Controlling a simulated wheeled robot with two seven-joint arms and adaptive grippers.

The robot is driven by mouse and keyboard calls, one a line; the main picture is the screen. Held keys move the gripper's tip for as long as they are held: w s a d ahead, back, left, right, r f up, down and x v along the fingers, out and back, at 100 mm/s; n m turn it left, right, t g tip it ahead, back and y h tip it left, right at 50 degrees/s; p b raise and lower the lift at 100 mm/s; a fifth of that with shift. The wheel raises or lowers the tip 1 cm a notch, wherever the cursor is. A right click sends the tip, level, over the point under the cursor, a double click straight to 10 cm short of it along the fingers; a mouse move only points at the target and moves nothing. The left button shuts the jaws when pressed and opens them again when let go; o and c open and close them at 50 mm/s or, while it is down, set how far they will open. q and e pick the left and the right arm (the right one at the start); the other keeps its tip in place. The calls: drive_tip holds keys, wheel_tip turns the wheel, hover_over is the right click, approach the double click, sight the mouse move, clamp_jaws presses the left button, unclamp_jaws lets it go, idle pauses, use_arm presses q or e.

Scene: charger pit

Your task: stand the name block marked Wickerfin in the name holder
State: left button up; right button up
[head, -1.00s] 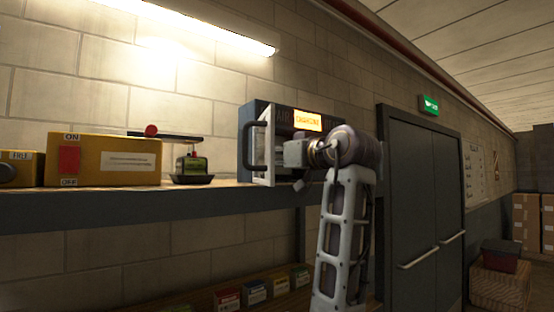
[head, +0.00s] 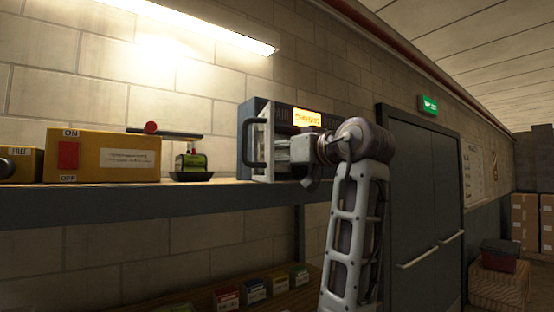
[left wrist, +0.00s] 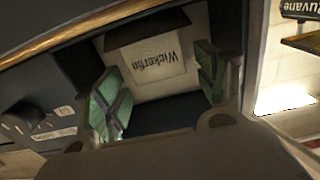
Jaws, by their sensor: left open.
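My left gripper (left wrist: 158,88) is open, with a green-padded finger on each side of the block. I cannot tell whether the fingers touch it. In the head view my left gripper (head: 298,152) is at the open front of the grey charger box (head: 248,120), beside its handle; the block cannot be made out there. I cannot pick out the name holder with certainty. My right gripper is out of view.
The shelf (head: 130,205) also carries a yellow ON/OFF box (head: 110,155) and a red-knobbed lever over a green item in a dark dish (head: 190,177). Several labelled boxes (head: 255,290) stand on the lower shelf. Grey double doors (head: 420,200) are at right.

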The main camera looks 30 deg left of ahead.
use_arm(q)
drive_tip(key=b+v, duration=0.2)
drive_tip(key=v, duration=0.7)
drive_tip(key=shift+d+b, duration=0.3)
idle(0.5)
